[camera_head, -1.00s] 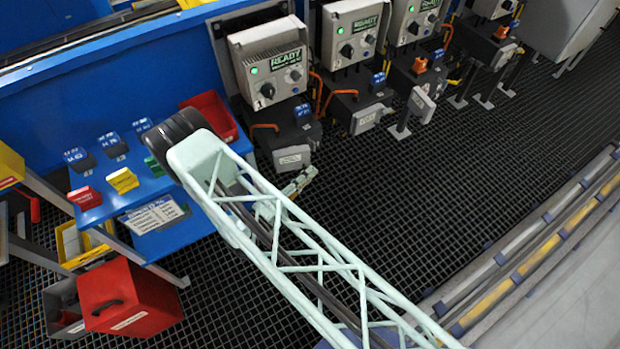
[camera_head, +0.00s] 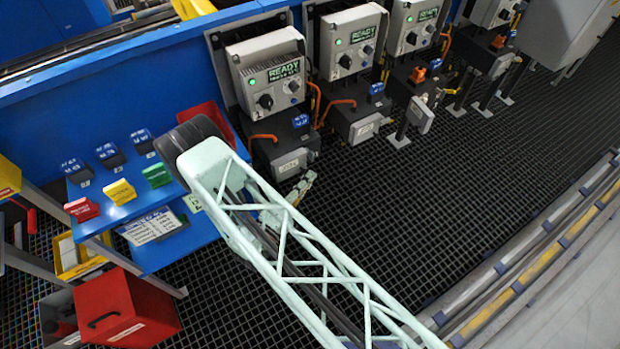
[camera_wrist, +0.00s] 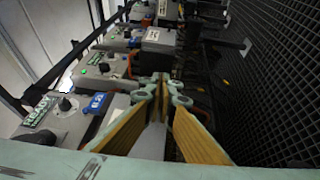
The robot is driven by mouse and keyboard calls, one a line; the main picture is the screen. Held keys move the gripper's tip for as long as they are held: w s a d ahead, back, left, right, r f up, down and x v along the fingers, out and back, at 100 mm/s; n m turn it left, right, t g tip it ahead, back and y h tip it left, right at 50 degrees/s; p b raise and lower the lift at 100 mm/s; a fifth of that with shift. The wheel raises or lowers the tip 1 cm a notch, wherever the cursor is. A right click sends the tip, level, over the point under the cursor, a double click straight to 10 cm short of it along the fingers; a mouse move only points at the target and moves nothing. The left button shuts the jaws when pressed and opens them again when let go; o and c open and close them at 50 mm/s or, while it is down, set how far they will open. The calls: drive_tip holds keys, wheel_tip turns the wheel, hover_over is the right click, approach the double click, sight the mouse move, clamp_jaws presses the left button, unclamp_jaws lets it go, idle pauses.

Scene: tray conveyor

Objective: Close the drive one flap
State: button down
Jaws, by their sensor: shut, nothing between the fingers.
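Drive one (camera_head: 268,75) is the nearest control box in the head view, with a green light and a READY display. Below it is a dark housing with an orange handle and a light grey labelled flap (camera_head: 292,163) at its front. I cannot tell how far the flap stands open. My gripper (camera_head: 310,178) is just in front of and to the right of this flap, partly hidden by my arm; I cannot tell whether they touch. In the wrist view my gripper (camera_wrist: 161,78) is shut and empty, its fingertips together above a pale grey surface partly hidden behind the fingers.
More drives stand in a row to the right, including a second drive (camera_head: 350,40) with its own grey front panel (camera_head: 366,128). A blue table (camera_head: 130,210) with coloured blocks and a red bin stands left. A red box (camera_head: 125,310) is at lower left. The dark grid floor (camera_head: 450,200) is open.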

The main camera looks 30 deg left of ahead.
drive_tip(key=shift+d, duration=0.1)
drive_tip(key=s+d+p, duration=0.1)
drive_tip(key=s+d, duration=0.2)
drive_tip(key=d, duration=0.3)
drive_tip(key=s+d+f+p, duration=0.1)
drive_tip(key=s+d, duration=0.3)
drive_tip(key=d, duration=0.2)
drive_tip(key=shift+p, duration=0.3)
drive_tip(key=shift+w+r, duration=0.1)
idle(0.6)
